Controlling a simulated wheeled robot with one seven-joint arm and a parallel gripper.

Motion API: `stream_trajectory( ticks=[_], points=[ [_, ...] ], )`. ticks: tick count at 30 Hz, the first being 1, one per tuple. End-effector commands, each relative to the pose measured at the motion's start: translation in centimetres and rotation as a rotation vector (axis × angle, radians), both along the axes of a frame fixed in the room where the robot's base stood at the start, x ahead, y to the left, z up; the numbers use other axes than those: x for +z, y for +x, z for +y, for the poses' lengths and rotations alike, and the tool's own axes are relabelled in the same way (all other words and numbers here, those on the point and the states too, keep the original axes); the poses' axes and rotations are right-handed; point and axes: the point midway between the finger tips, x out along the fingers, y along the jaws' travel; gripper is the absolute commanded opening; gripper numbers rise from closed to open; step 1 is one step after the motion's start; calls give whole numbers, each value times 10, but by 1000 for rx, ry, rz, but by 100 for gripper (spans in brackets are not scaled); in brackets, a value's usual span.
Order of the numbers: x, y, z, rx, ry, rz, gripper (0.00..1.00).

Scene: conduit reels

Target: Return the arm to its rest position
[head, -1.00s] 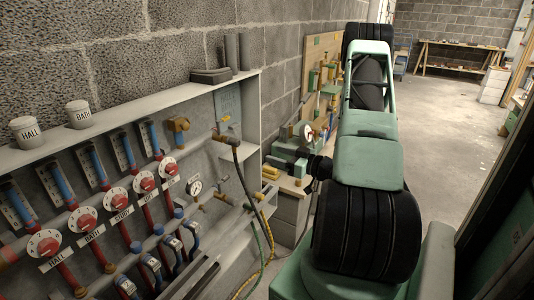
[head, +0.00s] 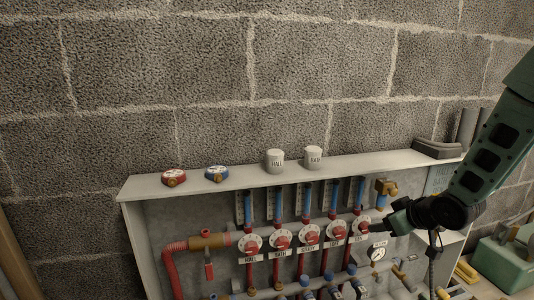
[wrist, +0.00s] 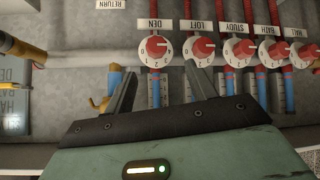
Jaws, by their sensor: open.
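My gripper (head: 378,226) is at the right end of the manifold cabinet, in front of the row of red-and-white dials. My green arm (head: 485,150) reaches down to it from the upper right. In the wrist view my gripper (wrist: 160,80) is open, its two dark fingers apart with nothing held between them. The dial labelled DEN (wrist: 155,50) shows just beyond the gap, and the LOFT dial (wrist: 199,50) lies beyond the right fingertip. I cannot tell how far the fingertips are from the dials.
A brass valve (head: 385,190) and gauge (head: 378,253) are close to my gripper. A block wall (head: 220,70) stands behind.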

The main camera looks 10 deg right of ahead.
Motion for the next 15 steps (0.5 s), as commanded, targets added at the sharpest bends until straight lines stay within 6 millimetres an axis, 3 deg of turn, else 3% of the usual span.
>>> stream_trajectory(
  ticks=[1, 5, 9, 12, 15],
  points=[
    [17, -5, 37, 32, -20, 52, 56],
    [39, -43, 113, 76, -64, 217, 56],
    [63, -111, 185, 138, -109, 398, 56],
    [79, -168, 221, 187, -143, 522, 56],
    [92, -222, 244, 230, -175, 630, 56]
  ],
)
